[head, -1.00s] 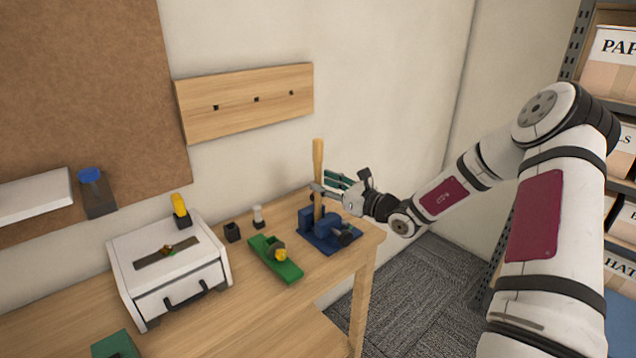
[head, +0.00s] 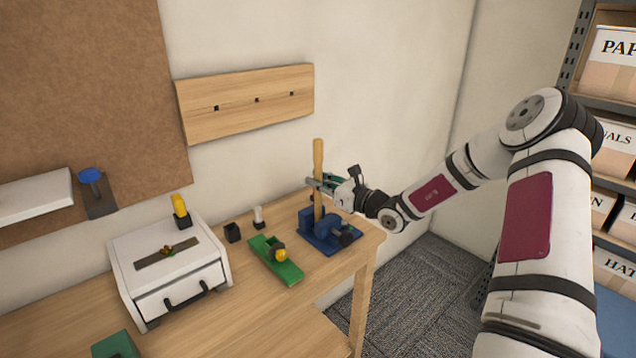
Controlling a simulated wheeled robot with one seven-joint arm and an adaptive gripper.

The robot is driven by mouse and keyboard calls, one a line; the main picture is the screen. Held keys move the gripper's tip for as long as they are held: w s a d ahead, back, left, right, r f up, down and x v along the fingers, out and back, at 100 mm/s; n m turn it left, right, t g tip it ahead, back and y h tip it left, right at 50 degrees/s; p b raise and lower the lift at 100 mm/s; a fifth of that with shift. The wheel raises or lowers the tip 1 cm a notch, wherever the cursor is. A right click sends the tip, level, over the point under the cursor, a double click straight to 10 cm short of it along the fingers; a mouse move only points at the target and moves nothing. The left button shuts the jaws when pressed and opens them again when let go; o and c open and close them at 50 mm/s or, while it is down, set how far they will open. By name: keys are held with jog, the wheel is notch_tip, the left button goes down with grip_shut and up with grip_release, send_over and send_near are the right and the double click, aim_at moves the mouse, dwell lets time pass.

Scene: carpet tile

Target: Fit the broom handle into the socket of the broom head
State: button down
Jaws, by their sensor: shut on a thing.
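The broom handle (head: 318,159) is a plain light wooden rod. It stands upright at the blue vise (head: 318,240) on the right end of the workbench. My gripper (head: 319,184) is shut on the handle around its middle, coming from the right. The handle's lower end is hidden behind the vise's front parts. I cannot make out a broom head or its socket, so I cannot tell whether the handle sits in one.
A green tool with a yellow knob (head: 287,269) lies left of the vise. A small black cup (head: 233,233) and a white-topped piece (head: 258,215) stand behind it. A white drawer box (head: 130,262) is farther left. The wooden rail (head: 245,105) on the wall is empty.

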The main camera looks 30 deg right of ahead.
notch_tip(320, 180, up, 17)
jog(key=p, duration=0.8)
send_over(317, 139)
jog(key=shift+s+r, duration=0.15)
jog(key=s+a+f+n+g+y, duration=0.3)
jog(key=a, duration=0.5)
jog(key=s+a+f+n+g+y+b, duration=0.1)
jog(key=s+a+f+n+g+y, duration=0.1)
jog(key=a, duration=0.5)
jog(key=shift+s+a+f+n+g+y, duration=0.45)
jog(key=shift+s+n+y, duration=0.1)
jog(key=shift+y, duration=0.55)
jog(key=shift+f+b, duration=0.95)
jog(key=shift+f, duration=1.95)
jog(key=shift+f+b, duration=0.65)
jog(key=shift+f, duration=2.2)
jog(key=c, duration=1.4)
grip_release()
jog(key=shift+c, duration=0.2)
